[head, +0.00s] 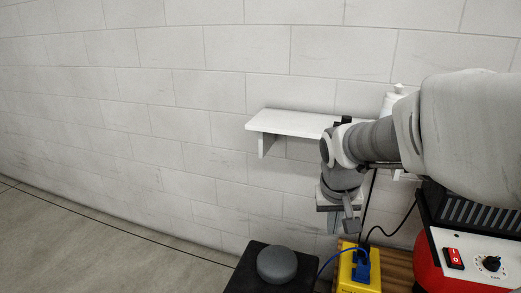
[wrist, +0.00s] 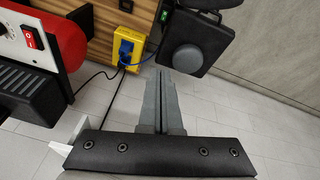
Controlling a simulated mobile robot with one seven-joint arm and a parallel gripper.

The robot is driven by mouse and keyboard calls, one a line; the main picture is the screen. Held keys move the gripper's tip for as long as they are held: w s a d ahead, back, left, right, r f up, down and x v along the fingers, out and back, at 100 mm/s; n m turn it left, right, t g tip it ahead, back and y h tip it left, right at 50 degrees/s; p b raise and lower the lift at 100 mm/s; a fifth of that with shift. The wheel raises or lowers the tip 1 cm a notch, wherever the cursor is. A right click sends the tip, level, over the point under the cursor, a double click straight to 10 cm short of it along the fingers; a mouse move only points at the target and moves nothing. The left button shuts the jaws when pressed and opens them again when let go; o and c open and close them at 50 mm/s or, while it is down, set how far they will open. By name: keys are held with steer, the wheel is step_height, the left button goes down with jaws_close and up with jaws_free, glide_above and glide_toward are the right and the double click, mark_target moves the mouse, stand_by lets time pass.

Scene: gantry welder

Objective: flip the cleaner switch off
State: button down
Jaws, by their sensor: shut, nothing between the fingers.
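A black box with a round grey top (head: 277,265) stands at the bottom of the head view. In the wrist view the black box (wrist: 196,58) is at the upper right, with a small green-lit switch (wrist: 164,16) on its side. A red rocker switch (head: 453,258) sits on the white panel of a red machine; it also shows in the wrist view (wrist: 29,40). No label shows which one is the cleaner's. My gripper (head: 347,228) is shut and empty, above and apart from both. Its fingers (wrist: 162,75) show in the wrist view, pointing toward the gap beside the black box.
A yellow box (head: 350,270) with a blue plug and cable stands between the black box and the red machine (head: 427,270). A black cable hangs behind. A white shelf (head: 290,122) juts from the block wall. Open floor (head: 90,250) lies left.

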steer(key=w+d+f+m+g+b, duration=0.1)
steer(key=w+d+f+b, duration=0.1)
steer(key=f, duration=1.2)
steer(key=w+d+f+m+g+y+b, duration=0.1)
steer(key=w+f+b, duration=0.3)
steer(key=f, duration=1)
steer(key=w+d+f+m+g+b, duration=0.1)
steer(key=w+d+f+b, duration=0.2)
steer(key=w+f, duration=0.4)
steer(key=shift+d+f+y+b, duration=0.3)
steer(key=shift+f+b, duration=0.3)
steer(key=shift+f, duration=2.95)
steer(key=shift+w, duration=0.1)
step_height(320, 180, down, 14)
steer(key=b, duration=0.4)
steer(key=shift+b, duration=0.35)
